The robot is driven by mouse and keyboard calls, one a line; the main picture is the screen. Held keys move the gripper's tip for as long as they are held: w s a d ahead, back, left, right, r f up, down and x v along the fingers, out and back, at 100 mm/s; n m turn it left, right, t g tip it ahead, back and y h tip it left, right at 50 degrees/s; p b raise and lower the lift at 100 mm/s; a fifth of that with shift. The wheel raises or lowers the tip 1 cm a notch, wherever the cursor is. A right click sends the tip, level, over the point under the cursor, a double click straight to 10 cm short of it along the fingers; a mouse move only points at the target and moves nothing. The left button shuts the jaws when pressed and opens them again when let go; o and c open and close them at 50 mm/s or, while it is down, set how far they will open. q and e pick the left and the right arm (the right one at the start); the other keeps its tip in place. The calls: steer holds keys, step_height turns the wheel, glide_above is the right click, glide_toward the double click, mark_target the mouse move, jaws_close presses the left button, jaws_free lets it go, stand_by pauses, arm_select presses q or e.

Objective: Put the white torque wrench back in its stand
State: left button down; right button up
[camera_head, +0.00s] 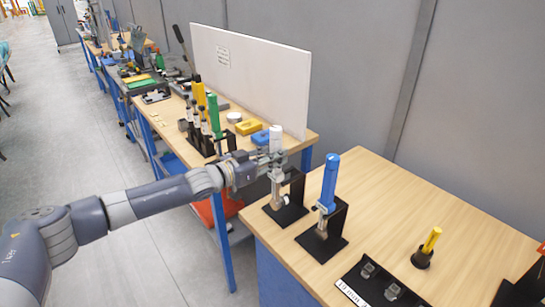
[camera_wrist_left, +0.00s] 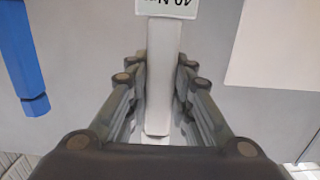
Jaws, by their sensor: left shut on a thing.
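The white torque wrench (camera_head: 275,138) stands upright at the table's left end in the head view. My left gripper (camera_head: 273,162) is shut around its handle. In the wrist view the white handle (camera_wrist_left: 162,75) lies between the two fingers of my left gripper (camera_wrist_left: 160,88), below a label reading about "40 N". The wrench's grey lower part shows below the gripper, at a black stand (camera_head: 291,212). I cannot tell whether it is seated there. My right gripper is not in view.
A blue torque wrench (camera_head: 329,183) stands in a black stand (camera_head: 322,242) just to the right. A yellow-handled tool (camera_head: 432,240) and a black labelled holder (camera_head: 375,285) are further right. A white panel (camera_head: 265,75) rises behind the neighbouring bench. Bare wood (camera_head: 390,205) lies between.

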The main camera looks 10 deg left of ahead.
arm_select(q)
steer(key=shift+w+d+r, duration=0.15)
steer(key=shift+w+d, duration=0.4)
steer(key=shift+w, duration=0.15)
steer(key=shift+w+d+r, duration=0.15)
steer(key=shift+w+d, duration=0.4)
steer(key=shift+w, duration=0.1)
stand_by(0.6)
steer(key=shift+f+b, duration=0.4)
steer(key=shift+f, duration=0.55)
stand_by(1.3)
